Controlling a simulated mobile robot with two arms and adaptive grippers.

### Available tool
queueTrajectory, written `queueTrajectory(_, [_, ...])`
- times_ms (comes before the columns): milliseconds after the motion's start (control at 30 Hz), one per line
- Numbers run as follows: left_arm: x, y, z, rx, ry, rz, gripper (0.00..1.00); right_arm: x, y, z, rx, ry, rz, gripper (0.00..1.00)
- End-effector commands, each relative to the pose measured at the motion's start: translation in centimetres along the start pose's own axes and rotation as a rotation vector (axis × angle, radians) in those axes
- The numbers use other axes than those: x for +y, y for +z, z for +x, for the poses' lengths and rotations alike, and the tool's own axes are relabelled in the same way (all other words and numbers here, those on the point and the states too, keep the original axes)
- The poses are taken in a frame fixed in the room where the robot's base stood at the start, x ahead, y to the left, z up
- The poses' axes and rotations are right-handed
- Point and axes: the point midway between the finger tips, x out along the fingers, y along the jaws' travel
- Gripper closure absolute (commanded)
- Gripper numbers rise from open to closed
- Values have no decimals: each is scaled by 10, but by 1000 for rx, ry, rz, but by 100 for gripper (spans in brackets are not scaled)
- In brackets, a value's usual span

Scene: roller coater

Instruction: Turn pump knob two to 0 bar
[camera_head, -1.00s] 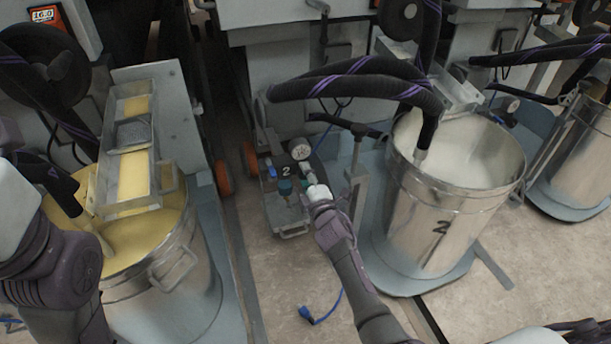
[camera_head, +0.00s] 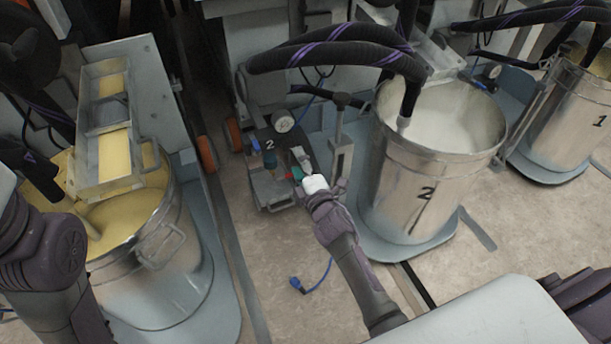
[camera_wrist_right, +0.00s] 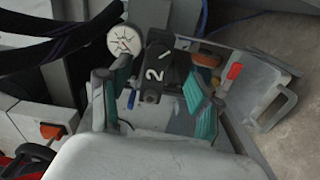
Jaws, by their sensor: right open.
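Pump two is a small dark unit with a white "2" label (camera_head: 270,145) on the floor in the middle of the head view. It has a round white gauge (camera_head: 284,121). My right gripper (camera_head: 299,168) is at its right side, open. In the right wrist view the teal-padded fingers (camera_wrist_right: 158,74) are spread, with the "2" label (camera_wrist_right: 154,66) in the gap and the gauge (camera_wrist_right: 124,40) beyond the left finger. I cannot make out the knob clearly, nor any contact. My left arm shows at the left edge of the head view; its gripper is out of sight.
A steel drum marked 2 (camera_head: 425,205) with pale liquid stands to the right. A drum of yellow liquid (camera_head: 120,235) is at the left. Thick black hoses (camera_head: 330,52) cross behind the pump. A blue plug and cable (camera_head: 298,284) lie on the open floor.

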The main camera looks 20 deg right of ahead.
Motion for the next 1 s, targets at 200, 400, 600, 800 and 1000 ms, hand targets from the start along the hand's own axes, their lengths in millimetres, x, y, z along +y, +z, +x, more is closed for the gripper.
queueTrajectory(200, [0, 0, 0, 1, 1, 0, 60, -1, 0, -41, 1, -1, 0, 36])
queueTrajectory(400, [0, 0, 0, 2, 1, 0, 60, 0, 0, -56, 1, -1, 0, 36])
queueTrajectory(600, [0, 0, 0, 2, 1, 0, 60, 0, 0, -57, 1, 0, 0, 36])
queueTrajectory(800, [0, 0, 0, 2, 1, 0, 60, 0, 0, -56, 1, 0, 0, 36])
queueTrajectory(1000, [0, 0, 0, 2, 1, 0, 60, 0, 0, -56, 1, 0, 0, 36])
